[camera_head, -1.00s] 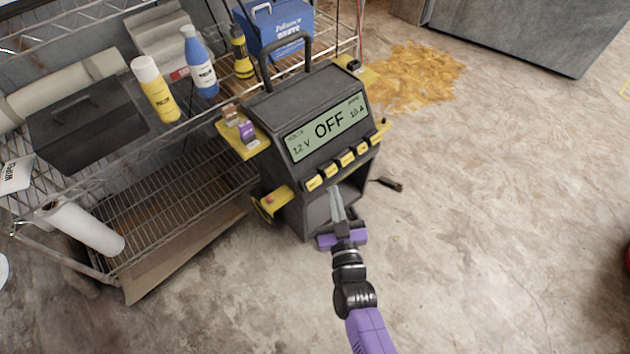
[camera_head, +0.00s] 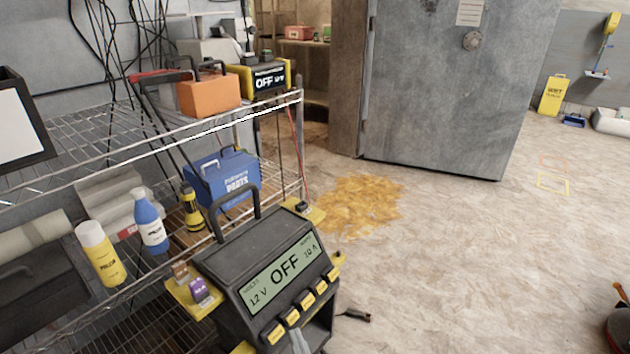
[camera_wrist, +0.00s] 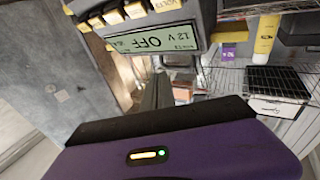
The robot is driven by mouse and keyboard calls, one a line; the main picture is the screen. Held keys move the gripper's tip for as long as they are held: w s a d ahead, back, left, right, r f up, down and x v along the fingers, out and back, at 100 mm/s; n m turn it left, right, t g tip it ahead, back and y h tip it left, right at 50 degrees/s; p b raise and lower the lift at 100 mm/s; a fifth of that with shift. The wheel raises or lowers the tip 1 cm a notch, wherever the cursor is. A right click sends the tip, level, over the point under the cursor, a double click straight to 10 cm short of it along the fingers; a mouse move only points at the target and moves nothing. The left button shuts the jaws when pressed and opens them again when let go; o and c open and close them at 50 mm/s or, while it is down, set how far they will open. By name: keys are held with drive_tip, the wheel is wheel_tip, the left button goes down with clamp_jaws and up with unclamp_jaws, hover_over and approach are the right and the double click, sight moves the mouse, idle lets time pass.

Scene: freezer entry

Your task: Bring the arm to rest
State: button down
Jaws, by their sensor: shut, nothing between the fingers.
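My gripper (camera_wrist: 157,92) is shut and empty in the wrist view, its fingers together in front of the purple wrist body. In the head view only the finger tips (camera_head: 299,342) show at the bottom edge, in front of the charger's lower front. The dark battery charger (camera_head: 283,270) stands upright with a handle on top. Its display (camera_head: 281,273) reads OFF, 12 V and 10 A. The display also shows upside down in the wrist view (camera_wrist: 155,41). The rest of my arm is below the head view.
A wire shelf (camera_head: 215,128) on the left holds a blue parts box (camera_head: 225,178), an orange box (camera_head: 209,94), bottles and rolls. An orange-yellow spill (camera_head: 355,208) lies on the floor. A grey door (camera_head: 445,95) stands behind. The floor at right is mostly clear.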

drive_tip(key=s+d+r+m+g+h, duration=0.15)
drive_tip(key=s+d+r, duration=0.25)
drive_tip(key=s+d, duration=0.6)
drive_tip(key=s+d+r+m+h, duration=0.1)
drive_tip(key=s+d+r+h, duration=0.4)
drive_tip(key=s, duration=1)
drive_tip(key=s+d+r+m+g+h, duration=0.15)
drive_tip(key=s+d+r, duration=0.25)
drive_tip(key=s+d, duration=0.65)
wheel_tip(320, 180, up, 18)
drive_tip(key=s+a+p, duration=0.1)
drive_tip(key=p, duration=1.7)
drive_tip(key=shift+s+a+m+y+p, duration=0.25)
drive_tip(key=shift+s+m+y+p, duration=0.05)
drive_tip(key=shift+s+y, duration=0.1)
